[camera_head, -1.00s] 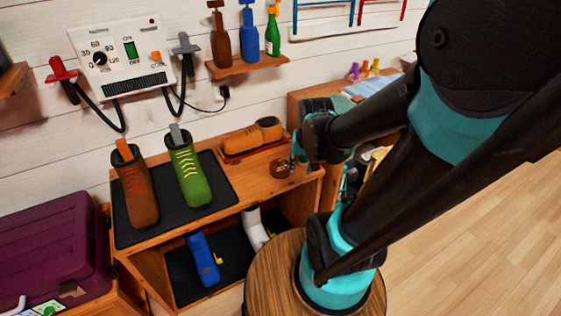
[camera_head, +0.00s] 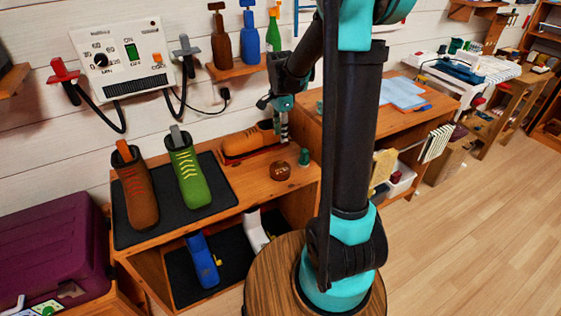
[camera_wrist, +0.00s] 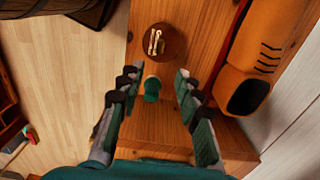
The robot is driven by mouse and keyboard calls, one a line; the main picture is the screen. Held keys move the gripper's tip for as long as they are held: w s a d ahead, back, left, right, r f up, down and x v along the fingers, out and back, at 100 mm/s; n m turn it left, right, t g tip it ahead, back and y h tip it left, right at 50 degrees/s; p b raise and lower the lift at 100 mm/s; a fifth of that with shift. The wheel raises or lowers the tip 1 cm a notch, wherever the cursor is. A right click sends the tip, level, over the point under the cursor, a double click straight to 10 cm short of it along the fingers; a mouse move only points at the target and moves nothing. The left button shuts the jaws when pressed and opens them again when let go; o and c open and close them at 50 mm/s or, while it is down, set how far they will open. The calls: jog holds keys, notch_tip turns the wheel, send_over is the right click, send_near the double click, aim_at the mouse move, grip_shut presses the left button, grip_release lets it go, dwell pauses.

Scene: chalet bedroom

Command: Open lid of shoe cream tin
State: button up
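The shoe cream tin (camera_head: 280,170) is a small round brown tin on the wooden bench top. It also shows in the wrist view (camera_wrist: 166,42), with a pale metal piece on its top. My gripper (camera_head: 284,138) points down above the bench, behind the tin and apart from it. In the wrist view my gripper (camera_wrist: 155,76) is open and empty, and the tin lies beyond the fingertips. A small green-topped bottle (camera_head: 304,157) stands beside the tin. It shows between the fingers in the wrist view (camera_wrist: 151,89), below them and apparently untouched.
An orange shoe (camera_head: 245,140) lies on a red mat close behind the tin. A brown shoe (camera_head: 137,190) and a green shoe (camera_head: 188,174) stand on a black mat (camera_head: 222,184) to the left.

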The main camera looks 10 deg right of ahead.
aim_at(280, 162)
notch_tip(280, 162, down, 14)
jog(key=shift+r, duration=0.1)
dwell(0.4)
jog(key=shift+c, duration=0.4)
grip_shut()
